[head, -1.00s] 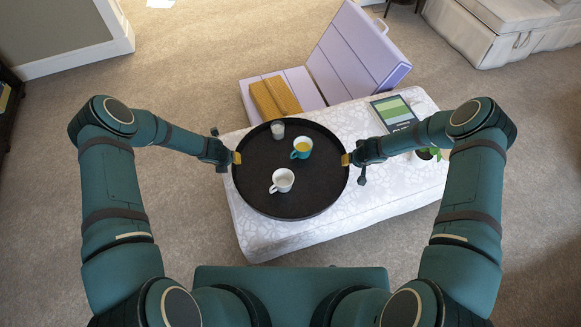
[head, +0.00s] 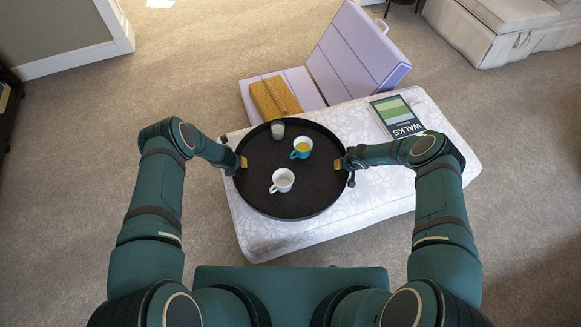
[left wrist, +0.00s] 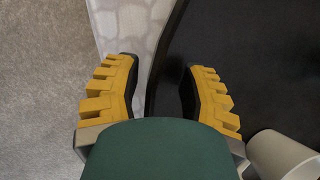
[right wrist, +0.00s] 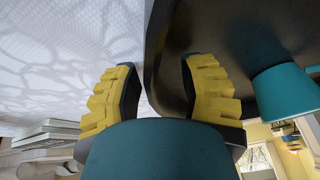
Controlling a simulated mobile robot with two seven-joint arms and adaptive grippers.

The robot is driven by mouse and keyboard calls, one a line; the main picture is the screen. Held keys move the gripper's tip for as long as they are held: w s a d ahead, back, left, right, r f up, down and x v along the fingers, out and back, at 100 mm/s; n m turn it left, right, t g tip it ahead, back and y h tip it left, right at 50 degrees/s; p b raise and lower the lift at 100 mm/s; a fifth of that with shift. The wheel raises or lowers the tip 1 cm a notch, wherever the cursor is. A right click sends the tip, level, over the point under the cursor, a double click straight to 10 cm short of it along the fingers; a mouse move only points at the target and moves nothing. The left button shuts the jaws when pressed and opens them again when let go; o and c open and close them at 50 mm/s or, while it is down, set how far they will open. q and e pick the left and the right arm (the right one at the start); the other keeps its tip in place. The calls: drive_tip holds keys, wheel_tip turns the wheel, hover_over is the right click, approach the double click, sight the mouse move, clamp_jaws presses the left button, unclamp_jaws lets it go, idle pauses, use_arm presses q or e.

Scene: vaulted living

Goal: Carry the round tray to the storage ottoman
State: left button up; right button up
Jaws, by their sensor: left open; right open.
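The round black tray (head: 300,205) rests on a white patterned padded block and carries a white cup (head: 283,180), a teal mug (head: 301,148) with yellow contents and a small glass (head: 277,130). My left gripper (head: 241,162) is open at the tray's left rim; in the left wrist view its fingers (left wrist: 158,64) stand either side of the rim. My right gripper (head: 338,163) is open at the right rim; in the right wrist view its fingers (right wrist: 160,66) also straddle the rim. A cream upholstered box (head: 495,42) at the top right may be the storage ottoman.
The white patterned block (head: 400,190) also holds a green-and-dark book (head: 398,115). A wall corner (head: 75,40) is at top left.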

use_arm(q)
clamp_jaws()
use_arm(e)
clamp_jaws()
use_arm(q)
drive_tip(key=shift+r+p, duration=0.3)
use_arm(e)
drive_tip(key=shift+w+r, duration=0.1)
drive_tip(key=shift+r, duration=0.2)
